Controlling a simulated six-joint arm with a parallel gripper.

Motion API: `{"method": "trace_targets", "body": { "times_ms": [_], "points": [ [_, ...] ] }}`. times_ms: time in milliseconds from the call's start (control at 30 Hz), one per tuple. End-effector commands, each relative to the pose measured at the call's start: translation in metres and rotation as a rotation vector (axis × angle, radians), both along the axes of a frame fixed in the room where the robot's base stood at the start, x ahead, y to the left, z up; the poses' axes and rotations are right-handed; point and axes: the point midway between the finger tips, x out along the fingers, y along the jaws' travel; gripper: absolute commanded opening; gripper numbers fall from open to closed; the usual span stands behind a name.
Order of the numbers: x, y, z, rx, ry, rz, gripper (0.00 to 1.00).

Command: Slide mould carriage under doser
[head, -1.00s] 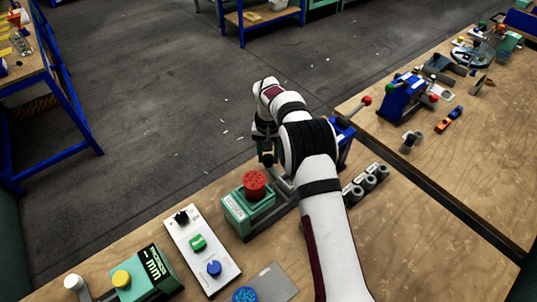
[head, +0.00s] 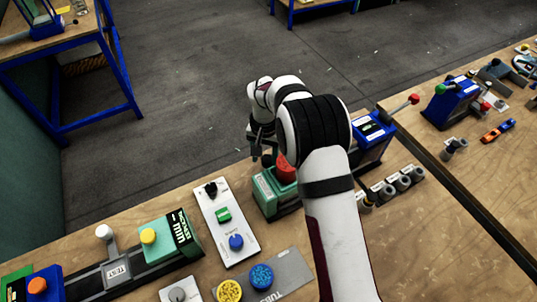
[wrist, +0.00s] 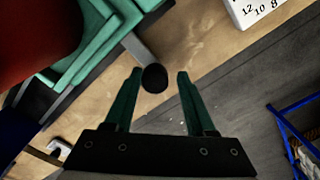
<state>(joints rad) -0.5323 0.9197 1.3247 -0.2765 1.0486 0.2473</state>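The doser, a green block (head: 272,196) with a red round top (head: 285,170), stands on the bench, partly hidden by my arm. In the wrist view its red top (wrist: 40,35) and green body (wrist: 92,45) fill the upper left. A black round knob (wrist: 154,78) on a grey bar (wrist: 140,47) sticks out beside the doser; it looks like the mould carriage's handle. My gripper (wrist: 160,75) is open with the knob between its green fingertips, nearer the left one; I see no clear grip. In the head view my gripper (head: 263,157) is just behind the doser. The carriage's mould is hidden.
A white button panel (head: 226,240) and a green press unit (head: 165,240) stand left of the doser. A blue press (head: 372,135) and several grey cylinders (head: 390,187) are to the right. A white numbered box (wrist: 257,10) is at the wrist view's top right.

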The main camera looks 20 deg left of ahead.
Motion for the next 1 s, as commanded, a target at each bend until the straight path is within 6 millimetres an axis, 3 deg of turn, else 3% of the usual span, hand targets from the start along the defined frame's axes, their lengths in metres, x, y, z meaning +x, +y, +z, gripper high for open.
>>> {"method": "trace_targets", "body": {
  "times_ms": [33,100,467,567,800,1000],
  "points": [
    [0.000,0.000,0.000,0.000,0.001,0.000,0.59],
    [0.000,-0.001,0.000,-0.001,0.000,0.000,0.71],
    [0.002,-0.002,0.005,-0.002,-0.003,0.000,0.71],
    [0.002,-0.002,0.023,0.000,-0.005,-0.001,0.71],
    [0.002,-0.001,0.100,0.001,-0.007,-0.001,0.71],
    [0.001,-0.002,0.145,-0.001,-0.003,-0.001,0.71]
  ]
}}
